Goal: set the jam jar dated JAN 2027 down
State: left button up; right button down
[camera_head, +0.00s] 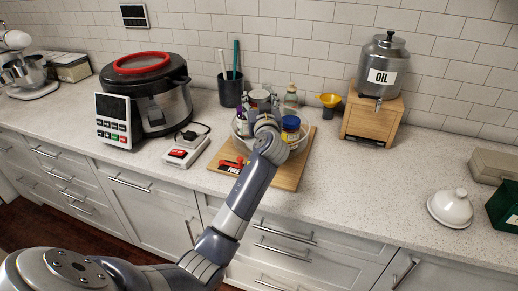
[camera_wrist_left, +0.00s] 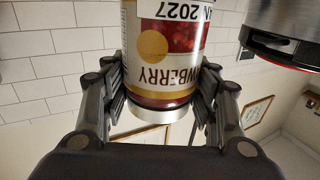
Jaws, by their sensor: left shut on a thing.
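My left gripper (camera_head: 266,126) is over the clear bowl (camera_head: 304,140) on the wooden board. In the left wrist view its fingers (camera_wrist_left: 162,82) are shut on a jam jar (camera_wrist_left: 165,50). The jar's label shows "2027" and "WBERRY", with the month partly cut off, and a silver lid. The text appears upside down in that view. In the head view the gripper and wrist cover much of the bowl, and I cannot clearly tell the held jar from the jars around it. My right gripper is not in view.
A wooden board (camera_head: 286,180) carries the bowl and a red label piece (camera_head: 231,166). An oil dispenser (camera_head: 378,75) stands right. The counter (camera_head: 365,180) right of the board is clear.

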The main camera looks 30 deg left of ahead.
pick_arm(q)
notch_tip(320, 180, down, 5)
jog(key=shift+r+p, duration=0.1)
jog(key=shift+p, duration=0.2)
jog(key=shift+w+f, duration=0.1)
jog(key=shift+f, duration=2.25)
jog(key=shift+f+b, duration=0.2)
jog(key=shift+b, duration=0.2)
jog(key=o, duration=1.5)
